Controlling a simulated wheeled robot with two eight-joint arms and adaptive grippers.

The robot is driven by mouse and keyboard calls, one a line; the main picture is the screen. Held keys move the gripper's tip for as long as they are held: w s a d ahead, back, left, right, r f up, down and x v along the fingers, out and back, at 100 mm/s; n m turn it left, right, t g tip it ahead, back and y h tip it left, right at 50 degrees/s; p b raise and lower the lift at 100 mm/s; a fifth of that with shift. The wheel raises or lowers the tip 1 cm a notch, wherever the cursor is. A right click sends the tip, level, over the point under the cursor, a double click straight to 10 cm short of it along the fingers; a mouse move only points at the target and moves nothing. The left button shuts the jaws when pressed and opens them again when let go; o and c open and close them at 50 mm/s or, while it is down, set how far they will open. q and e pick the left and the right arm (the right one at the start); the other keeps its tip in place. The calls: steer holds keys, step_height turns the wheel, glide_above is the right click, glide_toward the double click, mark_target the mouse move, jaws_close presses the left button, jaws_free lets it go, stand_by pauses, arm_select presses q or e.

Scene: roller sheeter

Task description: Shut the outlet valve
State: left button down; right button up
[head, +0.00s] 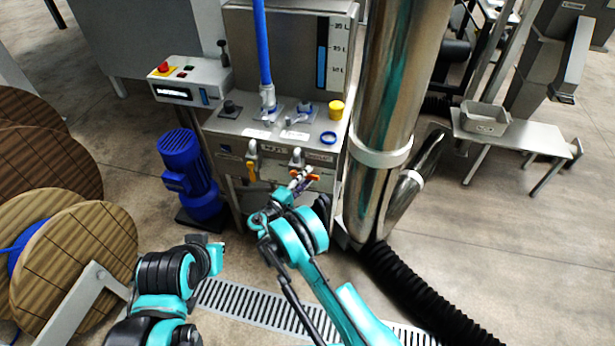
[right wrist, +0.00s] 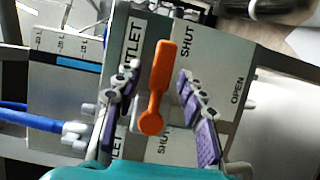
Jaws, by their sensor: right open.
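The orange valve lever (right wrist: 157,85) lies between the spread purple-padded fingers of my right gripper (right wrist: 160,105) in the right wrist view, with a gap on each side. OUTLET and SHUT are printed beside it, and OPEN farther right. In the head view the orange lever (head: 313,177) shows on the right-hand tap at the machine's front, lying roughly sideways and partly hidden by my right gripper (head: 301,182). My right gripper is open at this tap. My left gripper (head: 216,252) is low at the lower left, away from the machine; its jaws are unclear.
The blue motor (head: 187,175) stands left of the machine. A shiny steel pipe (head: 388,100) rises close on the right, with a black hose (head: 415,290) below it.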

steer(key=v, duration=1.1)
